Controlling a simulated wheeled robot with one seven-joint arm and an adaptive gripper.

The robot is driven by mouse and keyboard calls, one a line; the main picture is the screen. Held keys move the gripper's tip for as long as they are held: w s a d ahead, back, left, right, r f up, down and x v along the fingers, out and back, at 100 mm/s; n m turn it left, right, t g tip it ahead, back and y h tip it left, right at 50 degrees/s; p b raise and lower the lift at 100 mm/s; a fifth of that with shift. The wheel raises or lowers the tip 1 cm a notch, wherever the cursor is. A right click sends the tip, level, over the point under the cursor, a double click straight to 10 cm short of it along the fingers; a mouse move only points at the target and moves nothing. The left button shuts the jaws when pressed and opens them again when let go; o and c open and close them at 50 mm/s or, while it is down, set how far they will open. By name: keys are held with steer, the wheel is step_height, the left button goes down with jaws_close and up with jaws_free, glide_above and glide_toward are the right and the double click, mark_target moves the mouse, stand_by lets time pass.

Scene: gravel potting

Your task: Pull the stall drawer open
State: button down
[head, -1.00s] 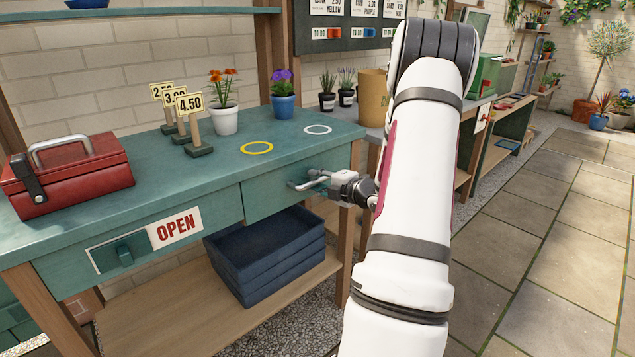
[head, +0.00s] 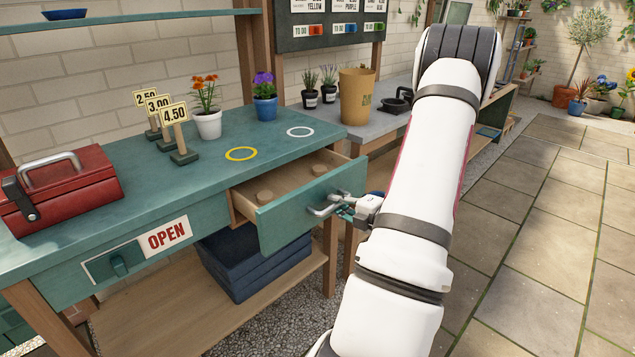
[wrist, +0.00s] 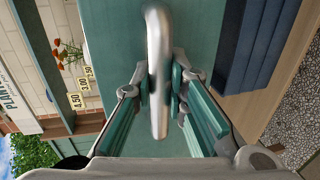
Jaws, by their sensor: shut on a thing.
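The stall drawer (head: 302,212) has a teal front and a light wooden inside, and it stands partly pulled out of the teal stall table (head: 150,190). Small round brown objects (head: 318,169) lie inside it. My gripper (head: 345,203) is at the drawer front, shut on the silver drawer handle (head: 322,211). In the wrist view the handle (wrist: 158,70) runs between the two finger pads, with the teal drawer front (wrist: 210,25) behind it. My fingers partly hide the handle in the head view.
A red toolbox (head: 62,190), price signs (head: 173,115) and potted flowers (head: 206,122) stand on the table. Blue crates (head: 240,265) sit on the shelf below the drawer. Paved floor (head: 520,240) to the right is clear.

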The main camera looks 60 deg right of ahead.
steer(key=f+p+v, duration=0.2)
steer(key=p+v, duration=0.1)
steer(key=v, duration=0.8)
steer(key=shift+s+p, duration=0.3)
steer(key=shift+s, duration=0.2)
steer(key=shift+f, duration=0.1)
steer(key=c, duration=1.6)
jaws_free()
steer(key=shift+o, duration=0.2)
steer(key=v, duration=1.2)
